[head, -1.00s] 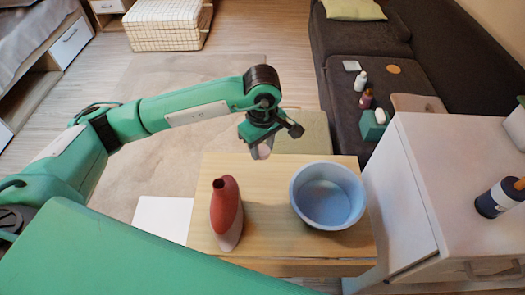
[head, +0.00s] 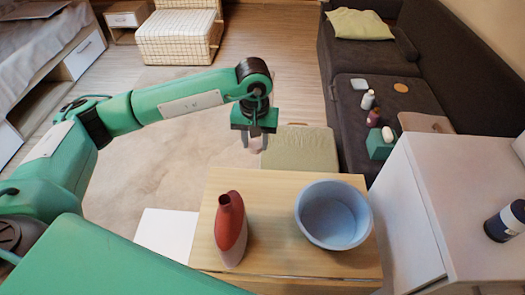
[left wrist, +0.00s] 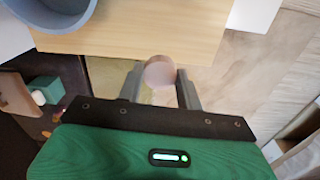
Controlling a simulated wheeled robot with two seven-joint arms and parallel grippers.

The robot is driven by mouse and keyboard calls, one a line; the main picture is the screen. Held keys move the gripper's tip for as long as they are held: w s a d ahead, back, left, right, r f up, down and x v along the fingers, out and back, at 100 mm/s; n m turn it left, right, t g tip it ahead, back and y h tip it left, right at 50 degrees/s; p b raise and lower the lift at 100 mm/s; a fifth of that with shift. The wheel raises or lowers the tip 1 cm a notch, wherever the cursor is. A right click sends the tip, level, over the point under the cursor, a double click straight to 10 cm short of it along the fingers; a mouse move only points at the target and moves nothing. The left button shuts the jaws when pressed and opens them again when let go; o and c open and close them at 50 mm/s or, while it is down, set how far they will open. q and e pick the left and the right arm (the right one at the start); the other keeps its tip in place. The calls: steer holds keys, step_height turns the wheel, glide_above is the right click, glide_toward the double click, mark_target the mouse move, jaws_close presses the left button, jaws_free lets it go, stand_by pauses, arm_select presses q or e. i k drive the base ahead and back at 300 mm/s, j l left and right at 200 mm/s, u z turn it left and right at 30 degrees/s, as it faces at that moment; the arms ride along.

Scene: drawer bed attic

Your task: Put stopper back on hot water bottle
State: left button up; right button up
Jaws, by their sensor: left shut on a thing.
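The red hot water bottle (head: 231,230) with a paler base stands upright on the wooden table, its open neck at the top. My left gripper (head: 256,143) is beyond the table's far edge, above and to the right of the bottle, pointing down. It is shut on a small round pinkish stopper, which shows between the fingers in the left wrist view (left wrist: 159,72). The stopper is apart from the bottle. The bottle is not visible in the left wrist view. My right gripper is not in view.
A blue basin (head: 333,215) stands on the wooden table (head: 275,190), right of the bottle. A white cabinet (head: 440,185) with a dark jar (head: 505,222) is at the right. A green cushioned stool (head: 298,150) and a dark sofa (head: 385,95) lie beyond the table.

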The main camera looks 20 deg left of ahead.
mark_target(231, 231)
steer(key=k+j+z, duration=0.15)
steer(key=z, duration=0.35)
steer(key=k+z, duration=0.45)
steer(key=k+l+z, duration=0.1)
steer(key=z, duration=0.4)
steer(key=k+j+z, duration=0.1)
steer(key=k+z, duration=0.55)
steer(key=z, duration=0.25)
steer(key=k+j+u, duration=0.4)
steer(key=u, duration=0.15)
steer(key=j+u, duration=0.85)
